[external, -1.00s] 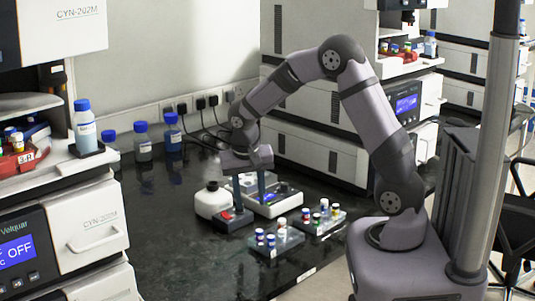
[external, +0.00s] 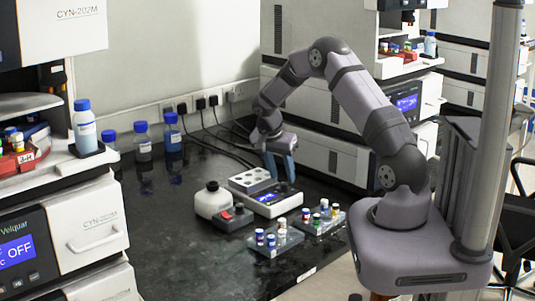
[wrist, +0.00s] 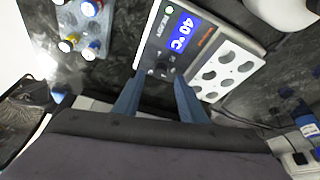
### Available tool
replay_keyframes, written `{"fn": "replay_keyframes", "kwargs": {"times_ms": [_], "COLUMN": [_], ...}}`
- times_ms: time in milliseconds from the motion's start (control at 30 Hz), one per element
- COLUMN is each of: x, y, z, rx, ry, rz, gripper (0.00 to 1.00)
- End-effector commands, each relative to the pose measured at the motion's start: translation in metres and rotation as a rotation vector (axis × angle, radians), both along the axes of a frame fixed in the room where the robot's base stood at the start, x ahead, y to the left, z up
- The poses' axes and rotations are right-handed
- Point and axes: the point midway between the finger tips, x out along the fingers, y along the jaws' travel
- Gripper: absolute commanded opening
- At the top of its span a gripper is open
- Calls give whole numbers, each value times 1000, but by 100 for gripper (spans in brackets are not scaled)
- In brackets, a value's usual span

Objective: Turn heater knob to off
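The heater (external: 268,202) is a white box with a grey holed block on top. In the wrist view its dark front panel (wrist: 205,38) carries a blue display (wrist: 183,33) reading 40 °C, the word READY and a small lit light. A small dark round knob (wrist: 163,69) sits below the display; its pointer is too small to read. My gripper (wrist: 159,90) is open and empty. Its two blue fingers stand apart, near the knob end of the panel. In the external view the gripper (external: 281,178) is above the heater's right end. I cannot tell whether it touches.
A white bottle with a black cap (external: 212,201) and a small box with a red button (external: 232,219) stand left of the heater. Vial racks (external: 275,240) (external: 320,219) stand in front. Blue-capped bottles (external: 142,143) and cables (external: 215,135) are along the wall. The bench's left front is clear.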

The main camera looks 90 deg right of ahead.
Motion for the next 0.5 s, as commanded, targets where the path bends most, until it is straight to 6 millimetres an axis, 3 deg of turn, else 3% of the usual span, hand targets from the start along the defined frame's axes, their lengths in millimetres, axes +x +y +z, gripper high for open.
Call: {"fn": "replay_keyframes", "kwargs": {"times_ms": [233, 500], "x": [-5, -6], "y": [-8, -11], "z": [-23, -30], "rx": [2, -1], "ry": [1, -2], "rz": [1, 1], "gripper": [38, 38]}}
